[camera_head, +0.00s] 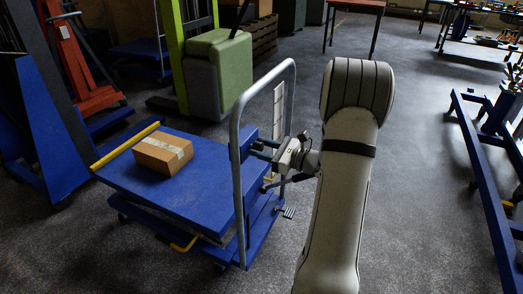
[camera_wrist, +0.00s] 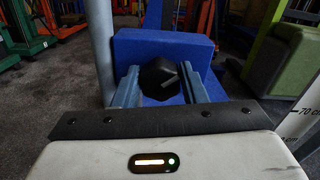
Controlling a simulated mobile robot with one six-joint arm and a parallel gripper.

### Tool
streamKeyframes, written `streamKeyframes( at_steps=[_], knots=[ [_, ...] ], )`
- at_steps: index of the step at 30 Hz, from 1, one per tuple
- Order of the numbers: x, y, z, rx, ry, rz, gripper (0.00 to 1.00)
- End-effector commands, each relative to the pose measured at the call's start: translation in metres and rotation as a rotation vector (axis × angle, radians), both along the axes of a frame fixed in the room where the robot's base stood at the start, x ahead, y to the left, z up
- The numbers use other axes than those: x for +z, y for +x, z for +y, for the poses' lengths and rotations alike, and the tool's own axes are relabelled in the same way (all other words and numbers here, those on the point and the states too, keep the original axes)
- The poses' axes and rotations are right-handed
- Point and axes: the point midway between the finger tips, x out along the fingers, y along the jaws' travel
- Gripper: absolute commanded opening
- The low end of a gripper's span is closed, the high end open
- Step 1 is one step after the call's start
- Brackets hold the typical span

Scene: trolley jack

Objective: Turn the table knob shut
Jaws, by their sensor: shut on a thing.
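The table knob (camera_wrist: 158,79) is a dark, round, faceted knob with a pale line on its face, in the middle of the wrist view. It sits in front of a blue block on the trolley. My gripper (camera_wrist: 160,76) has a blue-grey finger on each side of the knob and is shut on it. In the head view my gripper (camera_head: 257,151) reaches in from the right, at the grey handle of the blue lift table (camera_head: 205,205). I cannot make out the knob there.
A cardboard box (camera_head: 164,152) lies on the table top near a yellow bar (camera_head: 125,146). The tall grey tube handle (camera_head: 239,190) stands close to my gripper. A foot pedal (camera_head: 288,212) is below. The floor at front left is clear.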

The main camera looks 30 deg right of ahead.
Motion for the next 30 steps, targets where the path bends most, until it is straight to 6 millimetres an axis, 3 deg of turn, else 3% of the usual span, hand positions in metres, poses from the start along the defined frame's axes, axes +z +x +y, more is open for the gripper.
streamKeyframes(
  at_steps=[30],
  knots=[
    [-0.0087, -0.0029, 0.0047, 0.005, -0.626, -0.485, 0.16]
  ],
)
